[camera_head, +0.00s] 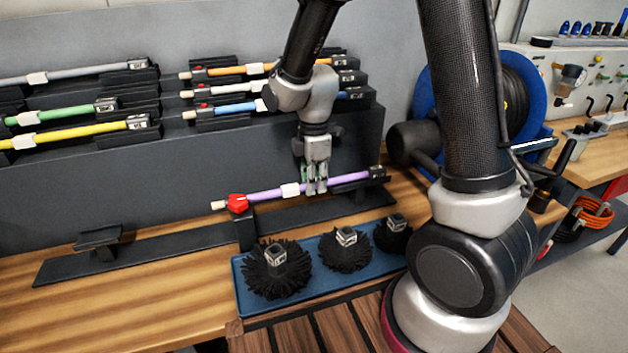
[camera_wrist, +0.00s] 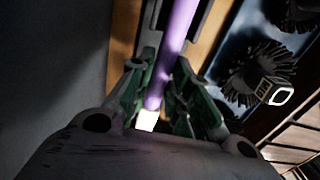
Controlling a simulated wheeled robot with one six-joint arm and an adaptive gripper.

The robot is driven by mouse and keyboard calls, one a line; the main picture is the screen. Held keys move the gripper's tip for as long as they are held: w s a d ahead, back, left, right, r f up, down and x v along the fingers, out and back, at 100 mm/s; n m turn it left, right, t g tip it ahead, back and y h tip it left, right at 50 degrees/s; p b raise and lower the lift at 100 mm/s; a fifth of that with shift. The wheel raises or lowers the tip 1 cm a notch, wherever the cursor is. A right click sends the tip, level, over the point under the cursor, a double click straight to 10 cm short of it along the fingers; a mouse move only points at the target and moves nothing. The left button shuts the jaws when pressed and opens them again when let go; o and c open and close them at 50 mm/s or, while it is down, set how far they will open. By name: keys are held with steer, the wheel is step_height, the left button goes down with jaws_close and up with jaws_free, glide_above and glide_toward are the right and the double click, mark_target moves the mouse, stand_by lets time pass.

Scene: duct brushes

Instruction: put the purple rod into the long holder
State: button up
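The purple rod (camera_head: 265,194) lies about level, low in front of the dark back panel, with a white band, a pale left tip and a dark right end. A red knob (camera_head: 237,203) on a dark post is at its left part, and a dark support (camera_head: 362,183) is under its right part. My gripper (camera_head: 316,188) points down at the rod, just right of the white band. In the wrist view the rod (camera_wrist: 178,40) runs between the fingers (camera_wrist: 165,85); whether they press on it is unclear. A long dark base (camera_head: 150,250) with a cradle (camera_head: 98,237) extends left.
A blue tray (camera_head: 312,299) with several black brushes (camera_head: 275,270) stands in front of the rod. Grey (camera_head: 80,73), green (camera_head: 65,113) and yellow (camera_head: 75,134) rods sit on the back panel, with shorter rods on its right. A blue reel (camera_head: 535,95) stands right.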

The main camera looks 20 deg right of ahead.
steer(key=o, duration=0.3)
step_height(320, 180, up, 12)
steer(key=s+d+r+m+t, duration=0.1)
steer(key=s+d+r+m, duration=0.2)
steer(key=s+d+m, duration=0.2)
steer(key=s+d+r+m+t, duration=0.2)
steer(key=s+d+r+m, duration=0.1)
steer(key=s+m, duration=0.4)
steer(key=s+d+r+m+t, duration=0.1)
steer(key=s+d+r+m, duration=0.2)
steer(key=s+d+m, duration=0.3)
steer(key=shift+s+d, duration=0.3)
steer(key=shift+s, duration=0.2)
stand_by(1.2)
